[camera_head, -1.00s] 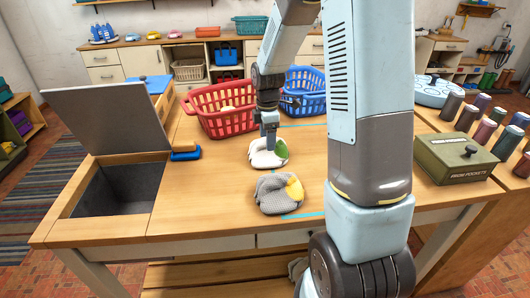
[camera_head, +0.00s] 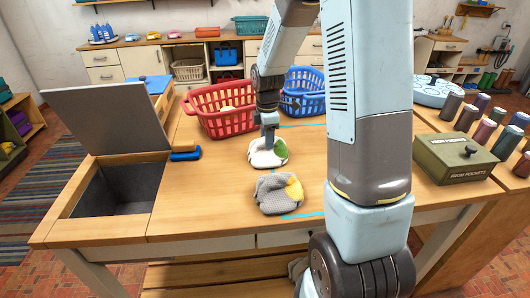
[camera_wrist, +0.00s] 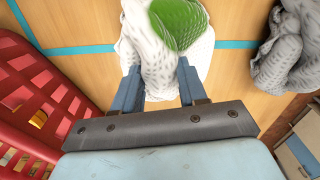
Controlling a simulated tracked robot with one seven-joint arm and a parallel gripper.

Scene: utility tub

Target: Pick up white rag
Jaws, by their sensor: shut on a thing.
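The white rag (camera_head: 261,158), a crumpled cloth with a green patch, is on the wooden table in front of the red basket. My gripper (camera_head: 268,142) points down at it from above. In the wrist view the two blue fingers of my gripper (camera_wrist: 159,88) stand either side of a fold of the white rag (camera_wrist: 135,40) and are shut on it. The green patch (camera_wrist: 178,22) lies just beyond the fingertips. In the head view the rag still appears to be at the table surface; I cannot tell whether it is clear of it.
A grey rag (camera_head: 277,194) with a yellow patch lies nearer the front edge. A red basket (camera_head: 222,110) and a blue basket (camera_head: 303,92) stand behind. An open bin (camera_head: 122,188) is at left, a green box (camera_head: 456,158) at right. Bare table lies left of the rags.

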